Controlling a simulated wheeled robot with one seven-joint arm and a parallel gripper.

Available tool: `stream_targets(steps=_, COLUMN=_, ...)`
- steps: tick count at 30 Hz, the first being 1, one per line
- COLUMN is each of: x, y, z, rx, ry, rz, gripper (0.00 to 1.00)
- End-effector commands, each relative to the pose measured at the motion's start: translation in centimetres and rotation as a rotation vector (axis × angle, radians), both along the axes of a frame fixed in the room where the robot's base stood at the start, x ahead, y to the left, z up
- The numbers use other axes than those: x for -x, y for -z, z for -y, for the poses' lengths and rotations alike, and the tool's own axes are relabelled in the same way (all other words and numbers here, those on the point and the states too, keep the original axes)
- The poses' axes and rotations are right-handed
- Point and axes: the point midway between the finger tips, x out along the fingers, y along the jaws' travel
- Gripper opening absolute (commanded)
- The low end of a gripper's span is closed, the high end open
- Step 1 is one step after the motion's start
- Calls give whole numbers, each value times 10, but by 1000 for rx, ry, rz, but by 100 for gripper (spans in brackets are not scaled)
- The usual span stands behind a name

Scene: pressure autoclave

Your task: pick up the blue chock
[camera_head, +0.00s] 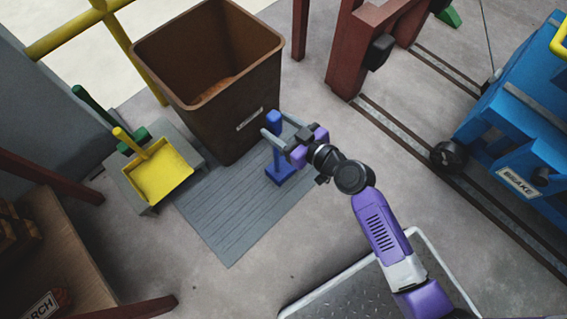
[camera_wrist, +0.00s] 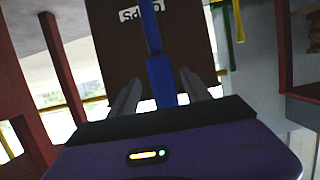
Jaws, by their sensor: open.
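The blue chock (camera_head: 279,172) stands on a grey ribbed mat, with its blue upright handle rising from a low base. My gripper (camera_head: 275,125) is open at the handle, with one finger on either side of it in the head view. In the wrist view the blue handle (camera_wrist: 161,80) runs up between the two grey fingers of my gripper (camera_wrist: 160,76), with gaps showing at both sides. The chock's base is hidden in the wrist view.
A brown bin (camera_head: 232,125) stands right behind the handle. A yellow dustpan (camera_head: 160,174) rests on a grey stand to the left. The grey mat (camera_head: 235,232) is bare toward the front. A blue cart (camera_head: 515,120) and floor rails lie to the right.

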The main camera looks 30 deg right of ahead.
Motion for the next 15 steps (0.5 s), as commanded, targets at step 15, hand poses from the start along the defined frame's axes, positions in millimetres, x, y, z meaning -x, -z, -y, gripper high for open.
stream_targets(steps=15, x=-40, y=14, z=-15, rx=0, ry=1, rz=0, gripper=56)
